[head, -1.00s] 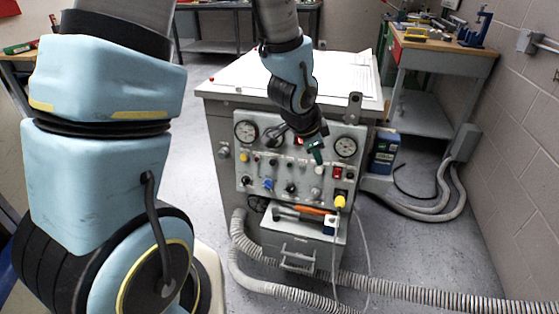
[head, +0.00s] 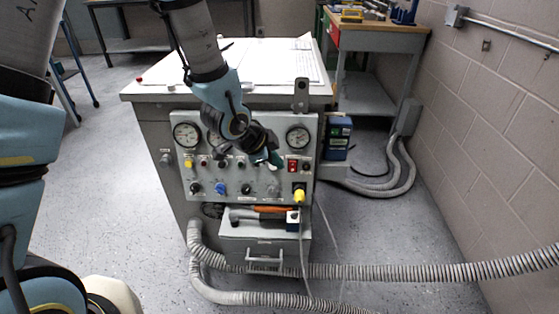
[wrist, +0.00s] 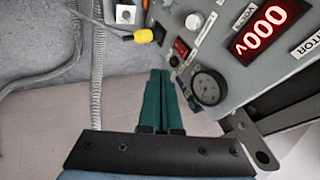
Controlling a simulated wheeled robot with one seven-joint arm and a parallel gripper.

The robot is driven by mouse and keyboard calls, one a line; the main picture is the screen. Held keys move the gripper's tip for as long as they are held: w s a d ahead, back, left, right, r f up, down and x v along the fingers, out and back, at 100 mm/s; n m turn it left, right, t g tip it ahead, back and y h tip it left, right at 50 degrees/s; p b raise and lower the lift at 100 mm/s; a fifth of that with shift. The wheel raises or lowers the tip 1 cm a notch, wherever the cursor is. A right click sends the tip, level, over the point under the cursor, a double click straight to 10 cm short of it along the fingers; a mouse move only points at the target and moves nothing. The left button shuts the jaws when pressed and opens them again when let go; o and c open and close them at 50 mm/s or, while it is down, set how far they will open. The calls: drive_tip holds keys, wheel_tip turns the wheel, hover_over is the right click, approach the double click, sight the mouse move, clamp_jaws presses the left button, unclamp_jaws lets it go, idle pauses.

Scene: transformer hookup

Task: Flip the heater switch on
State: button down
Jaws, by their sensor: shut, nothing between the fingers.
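The control panel (head: 235,178) is the grey front of a cabinet, with gauges, knobs and switches. A red rocker switch (head: 293,165) sits below its right gauge (head: 298,138); it also shows in the wrist view (wrist: 181,47). I cannot read a heater label or tell the rocker's position. My gripper (head: 276,159) is in front of the panel, just left of the red rocker. In the wrist view its green fingers (wrist: 160,74) are together and empty, with tips near the rocker. I cannot tell whether they touch the panel.
A yellow plug (head: 299,195) with a cable sits below the rocker. A red display (wrist: 264,28) reads 000. An open drawer (head: 262,246) holds tools under the panel. Corrugated hoses (head: 420,269) cross the floor. A workbench (head: 375,38) stands behind, near the right wall.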

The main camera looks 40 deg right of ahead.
sight(295, 163)
drive_tip(key=shift+w+d+f+p, duration=0.3)
drive_tip(key=shift+w+d+f, duration=0.35)
drive_tip(key=shift+d+f, duration=0.6)
drive_tip(key=shift+w+d+f+p, duration=0.25)
drive_tip(key=shift+w+d+f, duration=0.45)
drive_tip(key=shift+d+f, duration=0.5)
drive_tip(key=shift+w+d+f+p, duration=0.3)
drive_tip(key=shift+w+d+f, duration=0.35)
drive_tip(key=shift+d+f, duration=0.55)
drive_tip(key=shift+d+r, duration=0.1)
drive_tip(key=shift+w+d, duration=0.2)
drive_tip(key=shift+w, duration=0.05)
drive_tip(key=shift+r, duration=0.15)
drive_tip(key=shift+r+p, duration=0.4)
drive_tip(key=shift+r, duration=0.35)
